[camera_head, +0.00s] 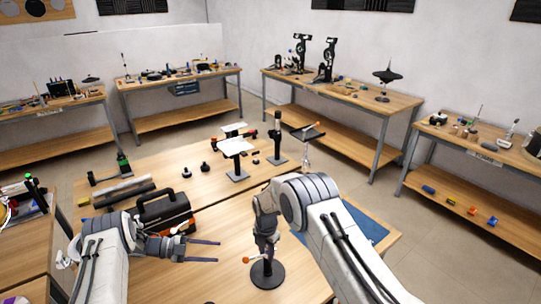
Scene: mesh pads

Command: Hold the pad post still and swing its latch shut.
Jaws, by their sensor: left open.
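A post on a round black base (267,274) stands near the front of the work table, below my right gripper. A small lever with an orange tip (247,260) sticks out to its left, seemingly its latch. My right gripper (267,250) points down at the top of the post and hides most of it. Its fingers are too small and overlapped to tell open from shut, or whether they touch the post. My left gripper (218,251) is open and empty, left of the post, with its two fingers pointing right towards it.
A black toolbox (164,213) stands behind my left gripper. White-topped stands (235,147) and a black post (277,147) stand further back. A blue mat (365,224) lies at the right, partly behind my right arm. Side benches (340,90) hold many small items.

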